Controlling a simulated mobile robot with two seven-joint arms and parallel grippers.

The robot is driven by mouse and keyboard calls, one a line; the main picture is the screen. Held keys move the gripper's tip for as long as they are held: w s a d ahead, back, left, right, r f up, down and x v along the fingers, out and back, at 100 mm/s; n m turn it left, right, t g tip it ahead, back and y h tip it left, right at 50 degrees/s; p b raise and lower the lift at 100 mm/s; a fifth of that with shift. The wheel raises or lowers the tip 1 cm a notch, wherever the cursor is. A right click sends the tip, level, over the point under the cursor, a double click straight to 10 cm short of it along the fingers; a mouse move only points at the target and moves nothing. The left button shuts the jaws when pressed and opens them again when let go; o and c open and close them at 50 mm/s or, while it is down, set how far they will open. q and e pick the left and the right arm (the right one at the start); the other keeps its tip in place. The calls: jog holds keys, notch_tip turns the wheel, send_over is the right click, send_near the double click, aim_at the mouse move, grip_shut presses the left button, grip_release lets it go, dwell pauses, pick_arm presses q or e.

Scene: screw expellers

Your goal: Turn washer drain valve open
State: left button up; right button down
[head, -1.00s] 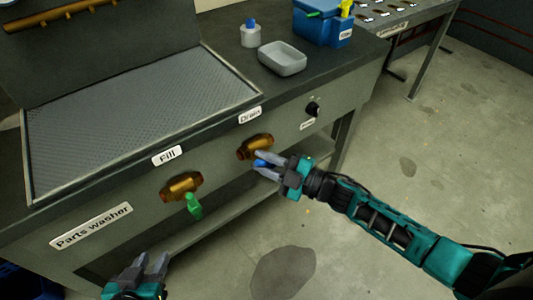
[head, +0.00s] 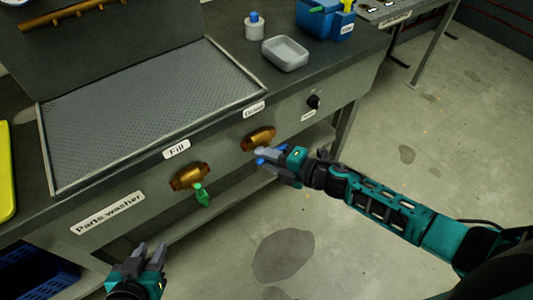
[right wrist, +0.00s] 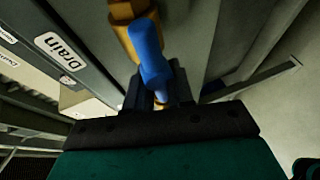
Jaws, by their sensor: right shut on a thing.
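The drain valve has a brass body (head: 258,139) on the washer's front panel, below the "Drain" label (head: 254,110). Its blue handle (right wrist: 150,52) shows in the right wrist view, running from the brass body down between my right gripper's fingers. My right gripper (head: 268,160) is shut on the blue handle, just below the brass body; the fingers partly hide the handle in the head view. The fill valve (head: 189,177) sits to the left, with a green handle (head: 202,195) hanging down. My left gripper (head: 150,257) is open and empty, low in front of the washer.
The parts washer has a recessed mesh tray (head: 150,110) on top. A grey dish (head: 285,54), a white bottle (head: 254,28) and a blue container (head: 322,20) stand at the back right. A black knob (head: 314,101) is right of the drain valve. The floor at right is clear.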

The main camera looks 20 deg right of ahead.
dwell(0.4)
jog(key=c, duration=1.1)
grip_release()
jog(key=v, duration=1.3)
jog(key=shift+p, duration=0.35)
jog(key=shift+a, duration=0.1)
jog(key=s+a+f+m+h, duration=0.1)
jog(key=s+m+h, duration=0.1)
jog(key=m, duration=0.5)
jog(key=s+a+f+m+h, duration=0.1)
jog(key=s+m+h, duration=0.1)
jog(key=m, duration=0.6)
jog(key=s+a+f+m+h, duration=0.1)
jog(key=m+h, duration=0.3)
jog(key=m, duration=0.4)
jog(key=shift+s+f, duration=0.55)
jog(key=shift+s, duration=0.2)
